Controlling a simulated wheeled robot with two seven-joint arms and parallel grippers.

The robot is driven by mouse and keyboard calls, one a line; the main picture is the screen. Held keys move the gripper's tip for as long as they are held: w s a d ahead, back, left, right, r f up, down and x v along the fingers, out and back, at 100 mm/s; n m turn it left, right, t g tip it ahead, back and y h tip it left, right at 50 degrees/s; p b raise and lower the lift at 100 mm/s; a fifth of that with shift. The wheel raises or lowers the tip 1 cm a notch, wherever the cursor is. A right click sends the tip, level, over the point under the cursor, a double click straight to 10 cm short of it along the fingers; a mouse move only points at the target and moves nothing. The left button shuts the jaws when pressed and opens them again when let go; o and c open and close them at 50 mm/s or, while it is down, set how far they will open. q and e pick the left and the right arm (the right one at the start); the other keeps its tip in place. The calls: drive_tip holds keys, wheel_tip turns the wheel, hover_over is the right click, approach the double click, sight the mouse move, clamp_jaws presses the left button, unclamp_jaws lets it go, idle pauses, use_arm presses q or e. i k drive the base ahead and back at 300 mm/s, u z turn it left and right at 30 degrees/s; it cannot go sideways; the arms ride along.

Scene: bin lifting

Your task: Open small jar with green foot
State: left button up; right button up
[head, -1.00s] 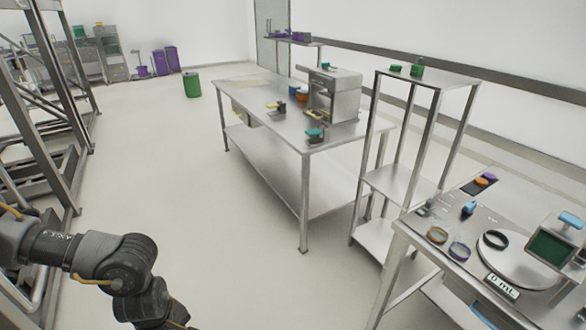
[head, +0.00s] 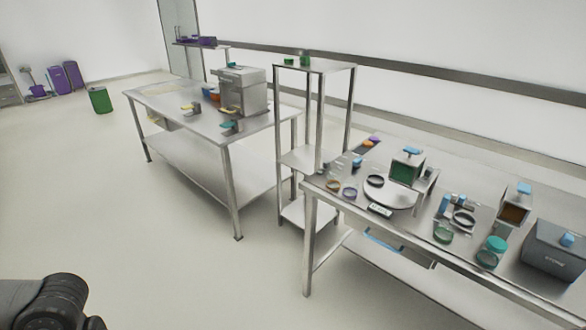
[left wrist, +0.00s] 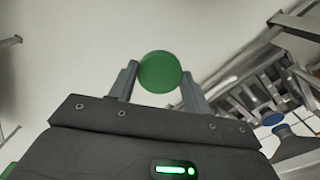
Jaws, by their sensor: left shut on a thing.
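In the left wrist view my left gripper (left wrist: 160,82) is shut on a round green thing (left wrist: 160,71), held between its two fingers. Only its flat round end shows, so I cannot tell whether this is the foot or a lid of the small jar. In the head view only part of my left arm shows at the lower left, without the gripper. A small clear jar with a green ring (head: 443,235) stands on the right table. Two green things (head: 305,60) sit on top of the tall shelf. My right gripper is not in view.
The right steel table (head: 408,226) holds a round scale plate (head: 391,194), a jar with a teal lid (head: 490,256) and a dark grey box (head: 556,251). A steel table with a machine (head: 242,92) stands further back.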

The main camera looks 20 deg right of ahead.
sight(446, 228)
drive_tip(key=z, duration=2.8)
